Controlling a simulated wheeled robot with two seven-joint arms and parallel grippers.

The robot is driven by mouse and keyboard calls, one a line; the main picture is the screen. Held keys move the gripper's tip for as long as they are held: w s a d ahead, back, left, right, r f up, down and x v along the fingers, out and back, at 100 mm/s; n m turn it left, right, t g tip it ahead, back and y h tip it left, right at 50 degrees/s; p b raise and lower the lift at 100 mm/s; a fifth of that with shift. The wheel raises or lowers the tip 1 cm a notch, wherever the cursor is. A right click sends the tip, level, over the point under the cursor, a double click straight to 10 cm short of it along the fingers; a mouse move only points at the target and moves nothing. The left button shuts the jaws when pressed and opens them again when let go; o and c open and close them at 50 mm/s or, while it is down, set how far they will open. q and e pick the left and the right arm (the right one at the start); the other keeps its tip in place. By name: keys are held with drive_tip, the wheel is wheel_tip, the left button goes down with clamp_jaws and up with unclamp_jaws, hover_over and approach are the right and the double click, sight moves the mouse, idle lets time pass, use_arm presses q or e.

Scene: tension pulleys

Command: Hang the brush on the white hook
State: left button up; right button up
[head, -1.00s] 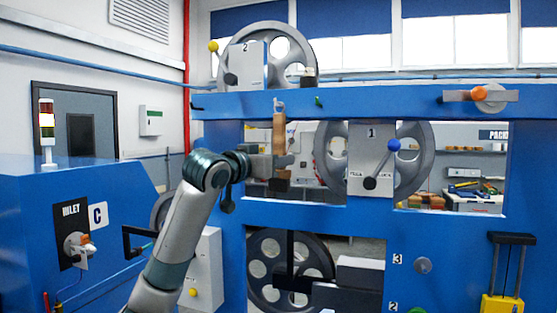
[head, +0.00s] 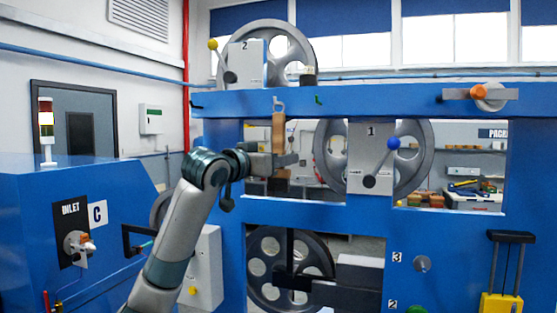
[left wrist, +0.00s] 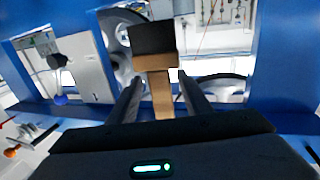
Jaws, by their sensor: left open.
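The brush (head: 278,128) has a brown wooden handle and is upright, its handle top just under the small white hook (head: 278,103) on the blue crossbeam. I cannot tell at this size whether the handle is caught on the hook. My left gripper (head: 290,160) is around the brush's middle and is open. In the left wrist view the brush's wooden handle (left wrist: 161,97) runs between the two spread fingers (left wrist: 160,100), with gaps beside it; its black bristle block (left wrist: 152,37) lies beyond the fingertips. My right gripper is not in view.
The blue crossbeam (head: 380,100) runs above the brush. A lever with a blue ball (head: 393,144) on panel 1 stands to the right. A green peg (head: 319,100) is on the beam beside the hook. Open space lies behind the brush through the frame.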

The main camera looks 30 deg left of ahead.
use_arm(q)
drive_tip(key=s+b, duration=0.6)
drive_tip(key=s, duration=1.1)
drive_tip(key=shift+s+a, duration=0.2)
drive_tip(key=shift+a, duration=0.05)
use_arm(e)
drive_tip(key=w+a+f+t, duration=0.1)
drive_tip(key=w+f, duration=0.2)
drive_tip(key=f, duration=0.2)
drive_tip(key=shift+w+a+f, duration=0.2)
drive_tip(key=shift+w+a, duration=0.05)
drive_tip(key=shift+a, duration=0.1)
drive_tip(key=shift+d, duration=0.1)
